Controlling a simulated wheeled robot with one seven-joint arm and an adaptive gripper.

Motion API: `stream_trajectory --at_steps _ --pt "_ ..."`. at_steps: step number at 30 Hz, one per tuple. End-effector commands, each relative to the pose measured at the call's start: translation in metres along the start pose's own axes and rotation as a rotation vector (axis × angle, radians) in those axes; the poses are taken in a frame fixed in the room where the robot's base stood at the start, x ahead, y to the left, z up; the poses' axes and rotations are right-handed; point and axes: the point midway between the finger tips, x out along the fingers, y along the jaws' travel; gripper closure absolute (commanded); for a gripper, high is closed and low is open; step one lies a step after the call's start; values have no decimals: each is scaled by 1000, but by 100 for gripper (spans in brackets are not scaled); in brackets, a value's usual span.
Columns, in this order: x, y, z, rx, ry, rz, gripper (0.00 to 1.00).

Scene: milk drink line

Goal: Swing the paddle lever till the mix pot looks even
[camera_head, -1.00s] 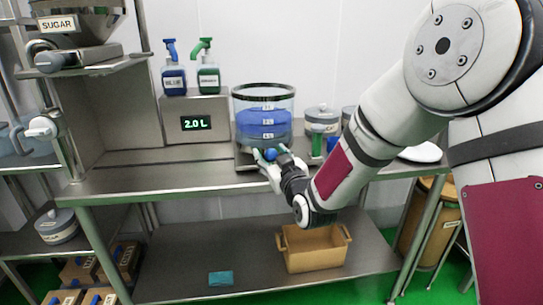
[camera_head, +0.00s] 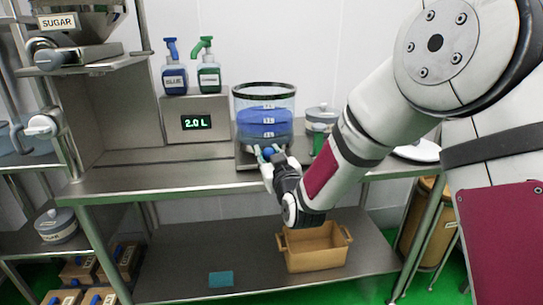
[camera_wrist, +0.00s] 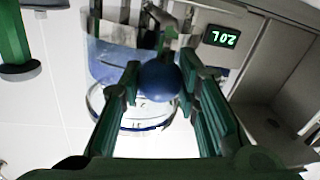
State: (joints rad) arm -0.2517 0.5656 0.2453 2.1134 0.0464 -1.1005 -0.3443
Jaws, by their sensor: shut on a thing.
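The mix pot (camera_head: 264,128) is a clear round vessel with a dark rim, standing on the steel bench. It holds blue liquid, deeper blue above and greyer below. It also shows in the wrist view (camera_wrist: 104,62), upside down. The paddle lever's blue ball knob (camera_wrist: 159,80) sits between my fingers in the wrist view. My gripper (camera_head: 268,154) is shut on this knob at the pot's front; the fingers partly cover it in the head view (camera_wrist: 160,85). The lever's rod and the paddle are mostly hidden.
A display box (camera_head: 195,122) reading 2.0 L stands left of the pot, with a blue bottle (camera_head: 174,77) and a green bottle (camera_head: 208,75) on it. A lidded pot (camera_head: 322,117) stands to the right. A cardboard-coloured bin (camera_head: 314,249) and a teal cloth (camera_head: 221,279) lie on the lower shelf.

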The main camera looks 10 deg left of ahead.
Motion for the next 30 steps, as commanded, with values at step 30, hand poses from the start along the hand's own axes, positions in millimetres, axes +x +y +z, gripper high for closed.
stream_trajectory --at_steps 30 --pt "38 -75 -16 -1 -9 61 100"
